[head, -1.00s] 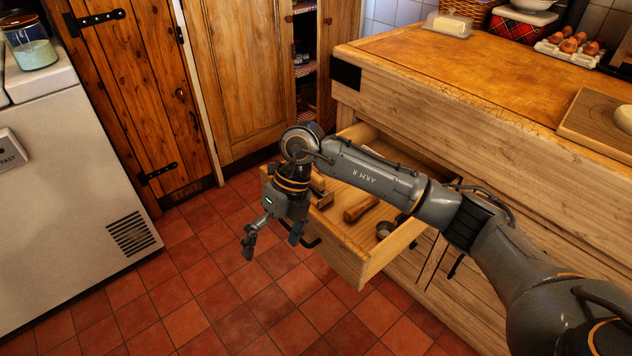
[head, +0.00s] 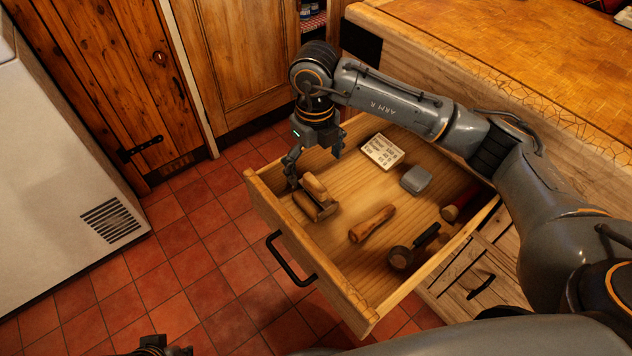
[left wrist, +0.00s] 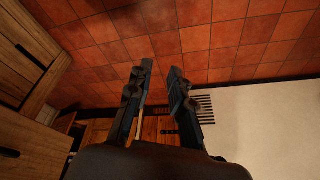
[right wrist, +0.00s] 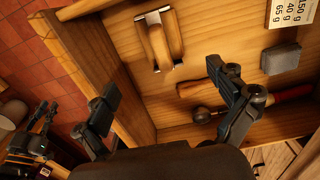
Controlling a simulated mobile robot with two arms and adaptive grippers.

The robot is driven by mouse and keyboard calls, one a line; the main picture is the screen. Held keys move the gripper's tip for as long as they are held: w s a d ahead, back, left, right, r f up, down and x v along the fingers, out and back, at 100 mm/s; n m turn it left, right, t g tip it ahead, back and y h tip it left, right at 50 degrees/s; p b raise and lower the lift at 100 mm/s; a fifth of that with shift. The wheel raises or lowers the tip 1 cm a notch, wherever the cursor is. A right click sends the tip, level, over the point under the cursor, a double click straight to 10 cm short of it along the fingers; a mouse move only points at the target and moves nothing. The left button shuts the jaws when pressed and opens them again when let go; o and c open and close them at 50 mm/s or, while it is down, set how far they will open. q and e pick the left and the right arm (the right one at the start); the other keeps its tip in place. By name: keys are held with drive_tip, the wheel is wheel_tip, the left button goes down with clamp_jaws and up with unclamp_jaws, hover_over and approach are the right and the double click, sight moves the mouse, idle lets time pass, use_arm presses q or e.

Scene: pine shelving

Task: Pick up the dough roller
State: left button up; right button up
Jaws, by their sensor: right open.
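The dough roller (head: 316,198) looks like a wooden cylinder and a wooden handle joined by metal end brackets. It lies in the open drawer (head: 345,300), near the front panel at the left end. It also shows in the right wrist view (right wrist: 158,45), beyond the fingertips. My right gripper (head: 315,160) is open and empty, above the drawer and just behind the roller; its fingers are spread wide in the right wrist view (right wrist: 163,85). My left gripper (left wrist: 160,75) is open and empty over the floor, only partly visible at the bottom of the head view (head: 152,347).
The drawer also holds a wooden-handled tool (head: 372,223), a dark round scoop (head: 400,258), a red-handled item (head: 458,206), a grey box (head: 415,179) and a printed card (head: 382,152). The worktop (head: 510,60) overhangs behind. The tiled floor (head: 200,260) left of the drawer is clear.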

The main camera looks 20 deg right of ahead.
sight(315, 183)
wheel_tip(315, 183, down, 6)
drive_tip(key=shift+b, duration=0.4)
drive_tip(key=f, duration=0.3)
drive_tip(key=f+b, duration=0.1)
drive_tip(key=f, duration=0.1)
drive_tip(key=shift+w+f, duration=0.1)
drive_tip(key=shift+w, duration=0.25)
use_arm(q)
drive_tip(key=shift+s+r, duration=0.35)
use_arm(e)
drive_tip(key=shift+d, duration=0.1)
drive_tip(key=shift+c, duration=0.2)
